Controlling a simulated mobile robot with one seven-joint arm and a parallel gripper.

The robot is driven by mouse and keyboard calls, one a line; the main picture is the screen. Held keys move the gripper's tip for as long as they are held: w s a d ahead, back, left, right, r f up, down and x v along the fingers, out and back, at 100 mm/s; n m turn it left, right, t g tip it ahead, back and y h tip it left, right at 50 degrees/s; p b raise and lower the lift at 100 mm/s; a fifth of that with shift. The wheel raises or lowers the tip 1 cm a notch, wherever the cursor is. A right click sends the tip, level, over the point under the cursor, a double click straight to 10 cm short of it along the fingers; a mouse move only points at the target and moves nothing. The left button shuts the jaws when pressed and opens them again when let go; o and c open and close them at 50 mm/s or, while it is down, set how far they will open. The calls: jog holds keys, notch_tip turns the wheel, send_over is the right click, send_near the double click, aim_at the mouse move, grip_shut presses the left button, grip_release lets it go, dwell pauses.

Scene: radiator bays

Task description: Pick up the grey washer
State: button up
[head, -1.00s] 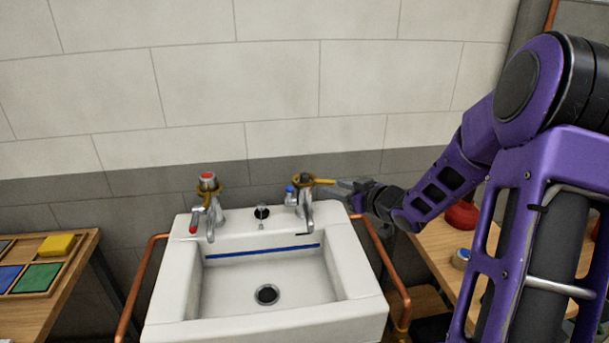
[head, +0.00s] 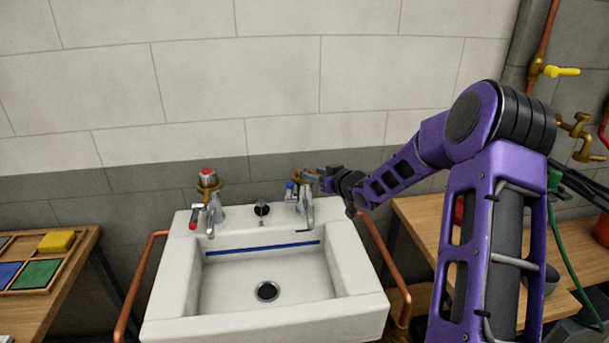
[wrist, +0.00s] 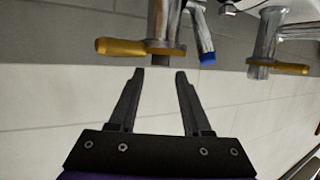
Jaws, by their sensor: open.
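I cannot pick out the grey washer for certain. A small dull grey-brown piece (wrist: 160,61) shows at the end of the nearer tap in the wrist view, against a brass-coloured collar with a stub handle (wrist: 125,47); whether it is the washer I cannot tell. This is the right tap (head: 306,212) with the blue mark in the head view. My gripper (wrist: 159,73) is open and empty, its fingertips just short of that piece, one to each side. In the head view my gripper (head: 314,174) hides most of the tap's top.
A white sink (head: 175,290) stands against the tiled wall. The left tap (head: 212,205) has a red-topped head and a brass collar. Copper pipes (head: 131,290) flank the sink. A wooden bench with coloured tiles (head: 38,275) is at left, another bench (head: 420,225) at right.

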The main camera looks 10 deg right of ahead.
jog(key=x, duration=0.4)
jog(key=shift+w+a+f, duration=0.2)
jog(key=shift+w, duration=0.05)
grip_shut()
